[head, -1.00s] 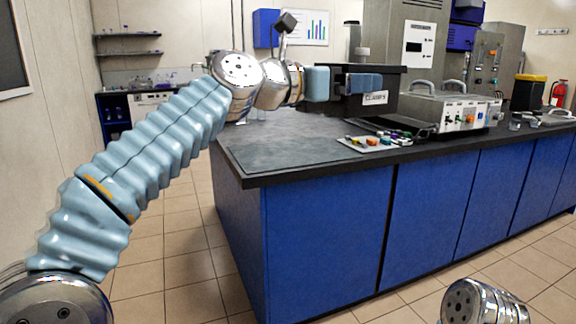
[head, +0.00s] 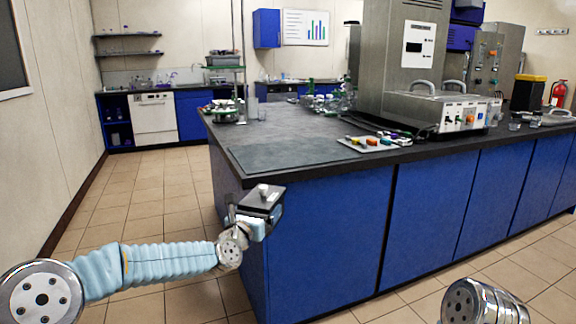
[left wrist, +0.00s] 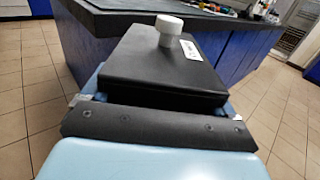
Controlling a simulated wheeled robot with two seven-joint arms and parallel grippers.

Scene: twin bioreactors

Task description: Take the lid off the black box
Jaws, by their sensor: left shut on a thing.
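My left gripper (head: 258,222) is shut on the black box (head: 268,212), held low in front of the bench's near left corner. The box's black lid (left wrist: 165,70) is on top, with a white knob (left wrist: 168,28) standing up from it. The knob also shows in the head view (head: 263,189). A white label (left wrist: 191,50) shows at the right of the box. Bluish finger parts show at both sides of the box in the left wrist view; their contact is mostly hidden under the lid. My right gripper is out of view.
The dark bench top (head: 290,151) has a clear area at its near left. A tray of small coloured items (head: 370,143) and a grey instrument (head: 440,108) stand further right. Glassware (head: 328,103) is at the back. Tiled floor (head: 150,210) is free to the left.

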